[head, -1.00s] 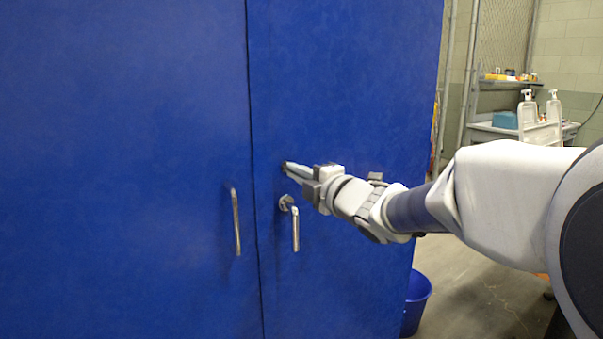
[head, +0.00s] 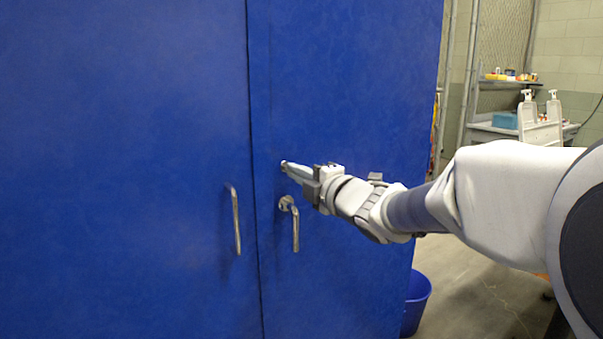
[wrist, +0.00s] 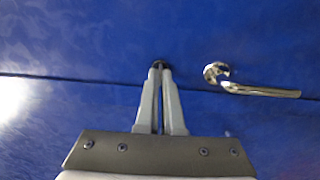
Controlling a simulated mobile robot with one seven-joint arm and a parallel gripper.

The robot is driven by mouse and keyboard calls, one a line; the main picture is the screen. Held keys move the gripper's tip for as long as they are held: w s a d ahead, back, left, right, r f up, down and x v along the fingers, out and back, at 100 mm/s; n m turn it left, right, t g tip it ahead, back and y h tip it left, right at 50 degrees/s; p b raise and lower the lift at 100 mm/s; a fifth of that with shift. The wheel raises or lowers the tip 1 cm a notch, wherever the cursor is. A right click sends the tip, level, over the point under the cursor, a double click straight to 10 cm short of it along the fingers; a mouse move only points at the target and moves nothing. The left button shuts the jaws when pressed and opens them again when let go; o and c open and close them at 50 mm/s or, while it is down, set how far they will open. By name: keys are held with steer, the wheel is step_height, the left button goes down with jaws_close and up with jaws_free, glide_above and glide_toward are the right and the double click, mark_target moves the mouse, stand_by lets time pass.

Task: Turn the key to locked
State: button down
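My gripper (head: 287,166) reaches from the right to a small lock on the right door of the blue cabinet (head: 345,95), just above the lever handle (head: 294,225). In the wrist view, the two pale fingers (wrist: 160,72) are close together, with their tips at a small dark piece (wrist: 159,63), which looks like the key at its lock. The fingertips appear closed around it. The key is mostly hidden by the fingers, so its angle cannot be read.
A straight bar handle (head: 235,220) is on the left door, across the door seam. The lever handle also shows beside the fingers in the wrist view (wrist: 250,85). A blue bucket (head: 416,303) stands on the floor at the cabinet's right. A bench with bottles (head: 528,110) is behind.

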steer(key=shift+m, duration=0.3)
steer(key=m+p, duration=0.2)
steer(key=m, duration=0.1)
steer(key=shift+r, duration=0.1)
steer(key=m+p, duration=0.2)
steer(key=m, duration=0.3)
steer(key=m+p, duration=0.3)
steer(key=m, duration=0.2)
steer(key=shift+m+p, duration=0.95)
steer(key=shift+m, duration=1.15)
steer(key=c, duration=1.1)
jaws_free()
steer(key=shift+o, duration=0.2)
